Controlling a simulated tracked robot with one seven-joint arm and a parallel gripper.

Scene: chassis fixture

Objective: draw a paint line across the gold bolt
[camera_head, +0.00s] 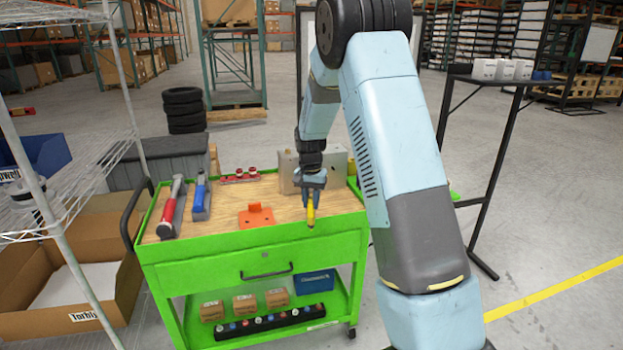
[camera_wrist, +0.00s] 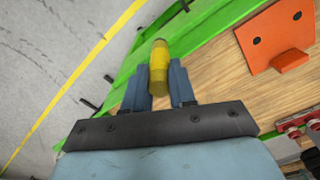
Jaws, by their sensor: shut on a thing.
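My gripper (camera_head: 312,186) is shut on a yellow paint marker (camera_head: 310,214). The marker hangs nearly upright, tip down, over the front part of the wooden cart top. In the wrist view the marker (camera_wrist: 158,66) stands between the two blue-grey fingers (camera_wrist: 160,86). A grey metal box (camera_head: 335,163), perhaps the chassis fixture, stands at the back right of the cart top, partly hidden behind my gripper. I cannot make out a gold bolt in either view.
The green cart (camera_head: 240,238) carries an orange bracket (camera_head: 257,216), a red-handled tool (camera_head: 172,208), a blue-handled tool (camera_head: 201,197) and small red parts (camera_head: 239,176). A wire shelf (camera_head: 88,160) stands left, a black stand (camera_head: 490,150) right. Bare wood shows around the bracket.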

